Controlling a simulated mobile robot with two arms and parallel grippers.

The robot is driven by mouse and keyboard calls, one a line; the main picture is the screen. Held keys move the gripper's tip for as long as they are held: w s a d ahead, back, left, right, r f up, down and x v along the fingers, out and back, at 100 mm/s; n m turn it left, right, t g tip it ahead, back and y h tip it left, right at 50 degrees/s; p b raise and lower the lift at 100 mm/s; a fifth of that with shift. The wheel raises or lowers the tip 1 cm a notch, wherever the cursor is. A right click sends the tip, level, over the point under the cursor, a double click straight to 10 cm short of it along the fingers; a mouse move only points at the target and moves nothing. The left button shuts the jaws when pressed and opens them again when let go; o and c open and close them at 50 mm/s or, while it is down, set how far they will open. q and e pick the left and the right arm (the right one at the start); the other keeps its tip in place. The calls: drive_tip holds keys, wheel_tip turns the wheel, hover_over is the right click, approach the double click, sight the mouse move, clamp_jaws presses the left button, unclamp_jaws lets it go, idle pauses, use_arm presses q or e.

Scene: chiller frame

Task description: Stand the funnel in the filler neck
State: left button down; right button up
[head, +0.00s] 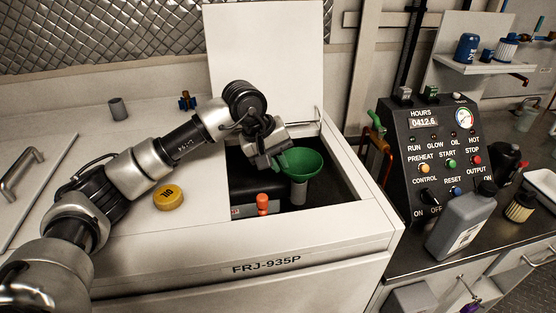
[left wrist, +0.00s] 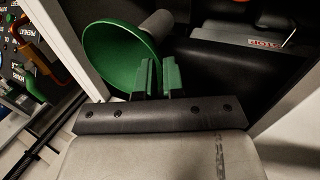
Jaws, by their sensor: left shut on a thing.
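The green funnel (head: 306,160) is over the open bay of the white unit, bowl facing up. Its bowl also shows large in the left wrist view (left wrist: 115,58). The pale grey filler neck (head: 298,192) stands upright in the bay, directly below the bowl; it also shows in the left wrist view (left wrist: 155,24). The funnel's spout is hidden, so I cannot tell how deep it sits in the neck. My right gripper is not in view.
An orange-topped fitting (head: 262,204) and a black box stand in the bay left of the neck. The raised white lid (head: 265,50) is behind it. A yellow cap (head: 168,197) lies on the unit's top. The control panel (head: 436,150) and grey jug (head: 461,222) are right.

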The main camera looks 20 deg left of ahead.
use_arm(q)
drive_tip(key=c, duration=1.2)
unclamp_jaws()
drive_tip(key=shift+o, duration=0.2)
drive_tip(key=b+v, duration=0.2)
drive_tip(key=v, duration=0.9)
drive_tip(key=shift+f, duration=0.1)
